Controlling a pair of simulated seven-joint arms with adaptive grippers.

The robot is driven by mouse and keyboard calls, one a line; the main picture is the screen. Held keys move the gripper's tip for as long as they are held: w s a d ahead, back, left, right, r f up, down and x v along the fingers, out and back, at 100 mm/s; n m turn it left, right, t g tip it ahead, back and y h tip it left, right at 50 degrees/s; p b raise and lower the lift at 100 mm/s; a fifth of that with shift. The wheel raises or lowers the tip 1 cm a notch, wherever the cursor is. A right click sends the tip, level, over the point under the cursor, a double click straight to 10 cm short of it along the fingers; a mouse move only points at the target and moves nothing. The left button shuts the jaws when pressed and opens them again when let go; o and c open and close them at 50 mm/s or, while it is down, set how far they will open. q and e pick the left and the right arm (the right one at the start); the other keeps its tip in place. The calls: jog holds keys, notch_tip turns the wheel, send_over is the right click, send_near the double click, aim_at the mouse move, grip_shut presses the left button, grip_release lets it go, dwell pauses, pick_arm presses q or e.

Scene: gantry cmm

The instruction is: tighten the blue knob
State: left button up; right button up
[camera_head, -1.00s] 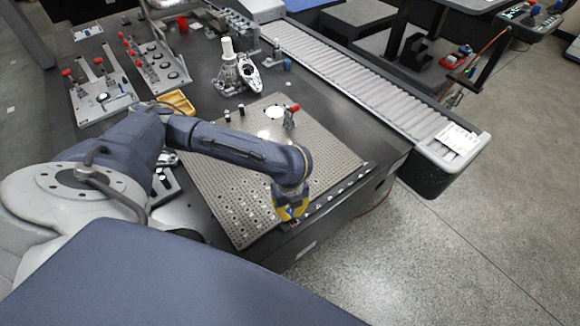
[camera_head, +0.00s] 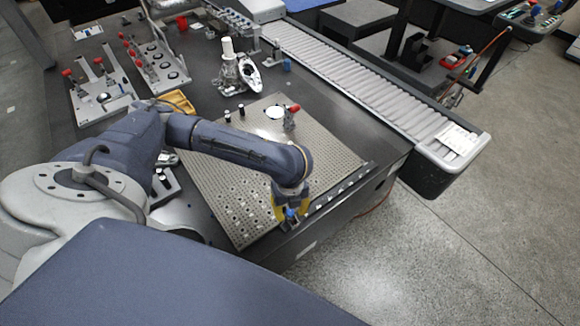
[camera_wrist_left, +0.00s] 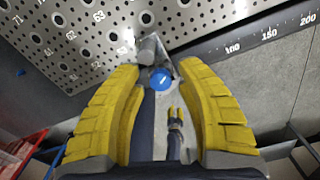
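The blue knob (camera_wrist_left: 161,79) sits on a small grey metal fixture (camera_wrist_left: 148,48) at the edge of the perforated plate in the left wrist view. It also shows as a small blue spot in the head view (camera_head: 290,214). My left gripper (camera_wrist_left: 160,70) is open, with its yellow fingers on either side of the knob and gaps visible between them and it. In the head view my left gripper (camera_head: 291,208) points down at the plate's near corner. My right gripper is not in view.
The perforated plate (camera_head: 240,170) carries a red-handled clamp (camera_head: 290,118) and a white disc (camera_head: 275,112). A numbered scale (camera_wrist_left: 260,38) runs along its edge. A roller conveyor (camera_head: 350,75) lies to the right. Fixtures with red-tipped clamps (camera_head: 100,95) stand at the back left.

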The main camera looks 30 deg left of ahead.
aim_at(290, 212)
pick_arm(q)
jog(key=shift+o, duration=0.7)
notch_tip(290, 212, up, 12)
dwell(0.4)
